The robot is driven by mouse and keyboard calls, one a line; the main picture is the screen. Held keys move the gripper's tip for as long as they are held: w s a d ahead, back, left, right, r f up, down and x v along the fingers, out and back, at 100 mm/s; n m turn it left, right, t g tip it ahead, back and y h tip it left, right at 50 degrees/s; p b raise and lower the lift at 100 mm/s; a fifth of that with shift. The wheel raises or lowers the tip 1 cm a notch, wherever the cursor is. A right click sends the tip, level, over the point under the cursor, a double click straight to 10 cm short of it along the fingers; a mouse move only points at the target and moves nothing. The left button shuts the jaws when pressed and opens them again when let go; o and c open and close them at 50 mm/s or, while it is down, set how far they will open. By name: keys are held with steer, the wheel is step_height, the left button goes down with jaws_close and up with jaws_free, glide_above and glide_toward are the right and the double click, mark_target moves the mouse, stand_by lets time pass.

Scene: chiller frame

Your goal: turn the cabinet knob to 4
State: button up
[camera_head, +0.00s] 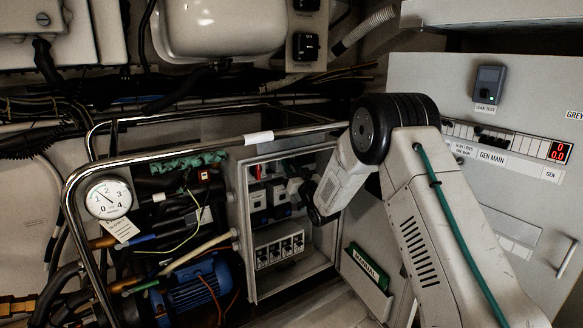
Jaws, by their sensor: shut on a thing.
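The open grey cabinet (243,265) stands in the middle of the head view, with rows of switches and dark knobs inside. My gripper (303,189) is at the end of my arm, inside the right part of the cabinet's upper row. It is shut on the knob there. The fingertips are small and partly hidden by my wrist, and the knob is mostly covered. I cannot read the knob's pointer or any numbers round it. A lower panel of small switches (280,250) shows below my gripper.
A chrome tube rail (75,215) curves in front of the machinery and runs across the cabinet's top. A round gauge (108,199) with a paper tag hangs at the left. A blue motor (195,290) lies below. A green manual (368,266) sits in a holder right of the cabinet.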

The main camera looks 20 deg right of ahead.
steer(key=shift+a+m+h, duration=0.1)
steer(key=shift+m+h, duration=0.9)
steer(key=shift+m, duration=1.1)
steer(key=o, duration=1)
steer(key=v, duration=0.7)
steer(key=shift+s+f, duration=0.2)
steer(key=shift+s, duration=0.15)
steer(key=shift+f, duration=0.1)
